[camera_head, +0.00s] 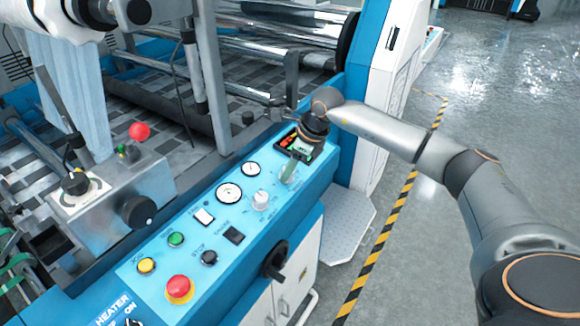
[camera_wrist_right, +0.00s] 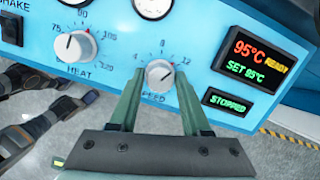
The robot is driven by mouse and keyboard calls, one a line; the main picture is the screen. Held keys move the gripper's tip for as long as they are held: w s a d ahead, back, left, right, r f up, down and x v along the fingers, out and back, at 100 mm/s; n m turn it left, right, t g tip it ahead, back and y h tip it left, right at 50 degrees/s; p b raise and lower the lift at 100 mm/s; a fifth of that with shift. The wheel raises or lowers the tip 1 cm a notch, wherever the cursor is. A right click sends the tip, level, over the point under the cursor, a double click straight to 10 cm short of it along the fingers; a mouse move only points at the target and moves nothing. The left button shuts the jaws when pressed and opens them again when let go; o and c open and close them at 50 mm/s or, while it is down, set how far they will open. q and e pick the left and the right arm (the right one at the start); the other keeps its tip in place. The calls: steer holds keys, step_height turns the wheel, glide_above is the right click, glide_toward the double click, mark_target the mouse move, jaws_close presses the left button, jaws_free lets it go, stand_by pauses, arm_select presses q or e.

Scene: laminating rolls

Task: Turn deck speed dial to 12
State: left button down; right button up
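The speed dial (camera_wrist_right: 160,73) is a small pale knob on the blue control panel, above the word SPEED in the right wrist view. Marks 4, 8 and 12 stand around it. Its pointer line seems to lean to the upper right, but I cannot read it exactly. My right gripper (camera_wrist_right: 159,98) is open, its two green fingers reaching to either side of the dial with gaps. In the head view this gripper (camera_head: 288,172) is over the panel's far end and hides the dial. My left gripper is not in view.
The heat dial (camera_wrist_right: 75,46) is left of the speed dial, and a display (camera_wrist_right: 250,60) reading 95°C is to its right. The panel's near end has a red stop button (camera_head: 179,288). A black rotary handle (camera_head: 275,260) sticks out from the panel's front.

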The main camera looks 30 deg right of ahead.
jaws_close()
steer(key=shift+m, duration=1.6)
steer(key=shift+o, duration=2.1)
jaws_free()
steer(key=shift+r, duration=0.1)
steer(key=b+v, duration=0.1)
steer(key=v, duration=1.1)
steer(key=shift+s+a+r, duration=0.2)
